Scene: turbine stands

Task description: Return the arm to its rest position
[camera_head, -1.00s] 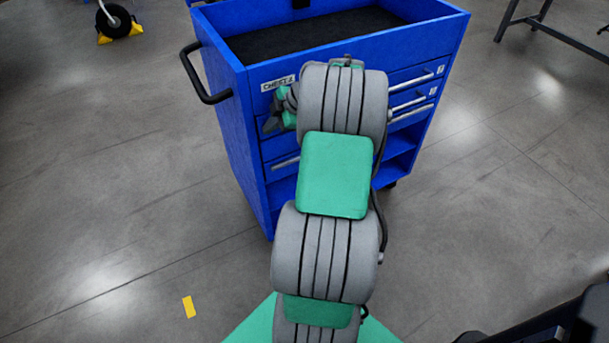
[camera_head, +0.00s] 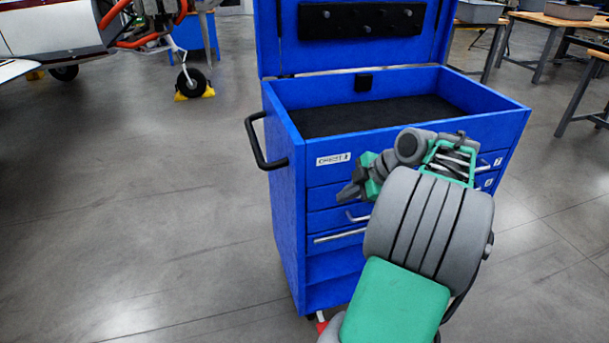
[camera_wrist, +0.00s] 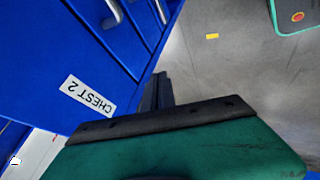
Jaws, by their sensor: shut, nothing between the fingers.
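My gripper (camera_head: 349,193) is in front of the upper left front of a blue tool chest (camera_head: 282,220), pointing left and down. My green and grey arm rises from the bottom of the head view and folds across the chest's right side, hiding part of its drawers. In the wrist view the dark fingers of my gripper (camera_wrist: 157,92) are together with nothing between them. The chest (camera_wrist: 50,55) fills the left of that view, with a label reading CHEST 2 close to the gripper. I cannot tell whether the gripper touches the chest.
The chest's lid is raised and its top tray looks empty. A black side handle (camera_head: 258,145) sticks out at its left. Grey floor lies clear to the left. Wooden tables (camera_head: 560,25) stand at the back right. A wheel with yellow chocks (camera_head: 192,84) is at the back left.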

